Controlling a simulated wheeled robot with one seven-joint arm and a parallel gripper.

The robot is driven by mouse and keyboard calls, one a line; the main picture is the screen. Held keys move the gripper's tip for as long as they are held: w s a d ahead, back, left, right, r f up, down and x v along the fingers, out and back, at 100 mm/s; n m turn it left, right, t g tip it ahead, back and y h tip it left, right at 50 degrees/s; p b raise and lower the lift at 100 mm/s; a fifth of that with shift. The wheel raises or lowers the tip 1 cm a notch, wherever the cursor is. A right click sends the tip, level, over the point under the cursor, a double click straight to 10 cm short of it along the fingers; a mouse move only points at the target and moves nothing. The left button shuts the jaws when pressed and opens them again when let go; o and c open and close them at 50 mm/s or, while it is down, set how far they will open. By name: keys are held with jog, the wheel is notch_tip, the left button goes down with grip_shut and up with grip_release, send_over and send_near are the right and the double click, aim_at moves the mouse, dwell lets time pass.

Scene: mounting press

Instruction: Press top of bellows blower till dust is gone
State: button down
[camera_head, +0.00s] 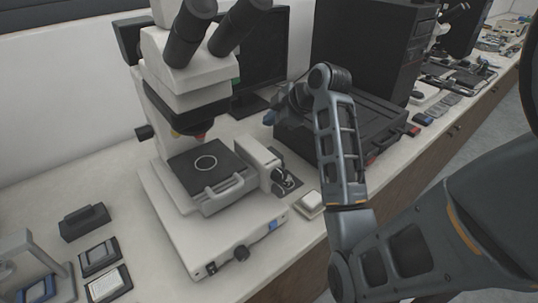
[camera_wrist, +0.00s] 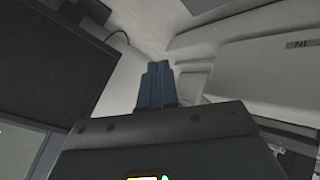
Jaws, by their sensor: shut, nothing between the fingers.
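My gripper (camera_head: 269,117) is at the end of my bent arm, behind and to the right of the microscope stage and above the bench. Its blue fingers, also seen in the wrist view (camera_wrist: 158,78), are together with nothing between them. They point toward the gap between the monitor and the microscope. I cannot make out a bellows blower with certainty in either view. No dust can be made out either. The white microscope (camera_head: 222,232) has a dark stage (camera_head: 222,178) with a pale ring (camera_head: 206,163) on it.
A dark monitor (camera_head: 268,50) stands behind the microscope. A black case (camera_head: 300,142) and a computer tower (camera_head: 365,50) are to the right. A small white block (camera_head: 310,203) lies near the bench's front edge. Small dark trays (camera_head: 100,256) lie at the left.

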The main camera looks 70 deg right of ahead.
jog(key=b, duration=0.7)
send_over(271, 150)
jog(key=s+a, duration=0.1)
jog(key=a, duration=0.2)
notch_tip(271, 150, down, 8)
jog(key=shift+d+r, duration=0.1)
jog(key=shift+d, duration=0.05)
jog(key=shift+f, duration=0.5)
jog(key=shift+f, duration=0.1)
dwell(0.7)
jog(key=shift+f, duration=0.3)
jog(key=shift+f+b, duration=0.45)
jog(key=shift+f, duration=0.35)
dwell(1.0)
jog(key=shift+r, duration=0.1)
jog(key=shift+r+p, duration=1.15)
jog(key=shift+p, duration=0.05)
jog(key=shift+r+p, duration=2.3)
jog(key=shift+r, duration=0.2)
